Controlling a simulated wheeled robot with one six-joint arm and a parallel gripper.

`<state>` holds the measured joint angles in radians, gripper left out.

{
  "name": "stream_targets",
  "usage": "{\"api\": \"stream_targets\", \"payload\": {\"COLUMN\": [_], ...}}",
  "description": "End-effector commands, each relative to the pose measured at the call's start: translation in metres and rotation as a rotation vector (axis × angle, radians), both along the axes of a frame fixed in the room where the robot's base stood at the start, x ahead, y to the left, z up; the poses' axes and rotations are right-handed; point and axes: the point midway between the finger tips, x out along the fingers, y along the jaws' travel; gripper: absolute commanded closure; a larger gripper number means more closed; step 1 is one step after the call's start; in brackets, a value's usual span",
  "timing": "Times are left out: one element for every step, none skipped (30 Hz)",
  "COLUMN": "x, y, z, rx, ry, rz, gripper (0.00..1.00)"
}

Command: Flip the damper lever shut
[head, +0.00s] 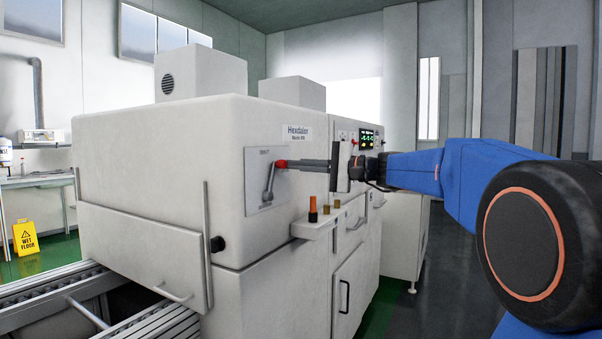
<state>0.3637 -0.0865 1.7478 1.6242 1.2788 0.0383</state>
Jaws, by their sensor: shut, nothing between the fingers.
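The damper lever (269,181) is a grey metal arm with a red knob (281,164) at its upper end. It is mounted on a light plate (265,177) on the white machine's side and points up, tilted slightly right. The label on the plate is too small to read surely. My gripper (288,164) reaches in from the right, with its long grey fingers level and shut. The fingertips are at the red knob or very close beside it; I cannot tell whether they touch. Nothing shows held between the fingers.
A small shelf (318,226) with an orange-topped item (312,208) and brass-coloured pieces juts out below my gripper. A conveyor (60,305) runs at lower left. A control panel (366,138) sits behind the gripper. A yellow wet-floor sign (26,238) stands far left.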

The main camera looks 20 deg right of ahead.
Motion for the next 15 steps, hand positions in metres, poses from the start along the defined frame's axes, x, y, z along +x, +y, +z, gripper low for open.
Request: {"api": "stream_targets", "payload": {"x": [-0.003, -0.004, -0.006, -0.007, -0.008, -0.010, -0.011, -0.012, -0.014, -0.014, -0.015, -0.016, -0.017, -0.017, -0.018], "y": [0.003, 0.004, 0.006, 0.008, 0.009, 0.011, 0.012, 0.013, 0.015, 0.016, 0.017, 0.018, 0.019, 0.019, 0.020], "z": [0.003, 0.004, 0.006, 0.007, 0.008, 0.010, 0.010, 0.011, 0.012, 0.012, 0.012, 0.013, 0.013, 0.013, 0.014], "rx": [-0.028, -0.045, -0.069, -0.086, -0.102, -0.122, -0.135, -0.150, -0.166, -0.172, -0.170, -0.169, -0.168, -0.168, -0.167], "ry": [-0.027, -0.042, -0.064, -0.079, -0.093, -0.112, -0.124, -0.137, -0.151, -0.156, -0.154, -0.153, -0.152, -0.152, -0.151], "rz": [0.001, 0.001, 0.001, 0.001, 0.001, 0.001, 0.001, 0.000, 0.000, 0.000, 0.000, 0.000, 0.000, 0.000, 0.000], "gripper": [1.00, 1.00, 1.00, 1.00, 1.00, 1.00, 1.00, 1.00, 1.00, 1.00, 1.00, 1.00, 1.00, 1.00, 1.00]}}
